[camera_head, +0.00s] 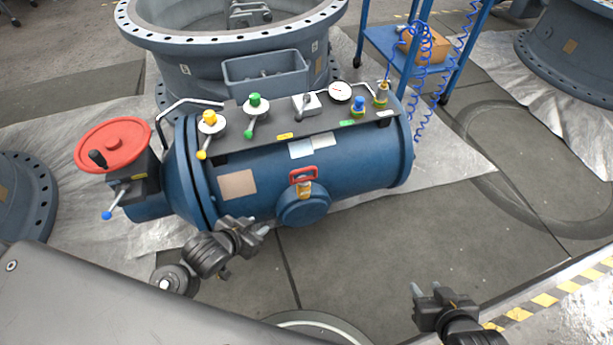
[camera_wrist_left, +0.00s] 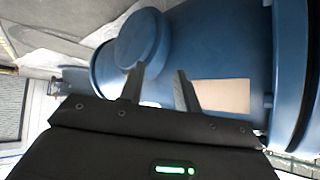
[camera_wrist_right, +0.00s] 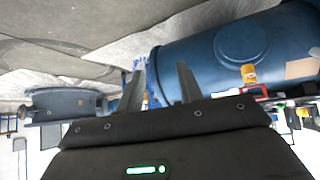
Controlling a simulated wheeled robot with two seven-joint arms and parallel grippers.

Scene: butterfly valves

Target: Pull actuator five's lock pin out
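The actuator (camera_head: 350,155) is a blue horizontal cylinder in the middle of the head view; no number is readable on it. A red loop handle (camera_head: 302,173), which looks like the lock pin's, stands over a brass-yellow fitting (camera_head: 304,189) above the round blue end cap (camera_head: 303,210). The red handle shows partly in the right wrist view (camera_wrist_right: 258,91). My left gripper (camera_head: 257,226) is open and empty, left of the cap and below the handle. My right gripper (camera_head: 426,287) is open and empty, well right of and nearer than the actuator.
A panel (camera_head: 290,124) with coloured valve levers and a gauge (camera_head: 340,91) tops the cylinder. A red handwheel (camera_head: 113,145) is at its left end. A blue cart (camera_head: 385,45) with coiled hoses stands behind. The floor (camera_head: 440,220) right of the actuator is clear.

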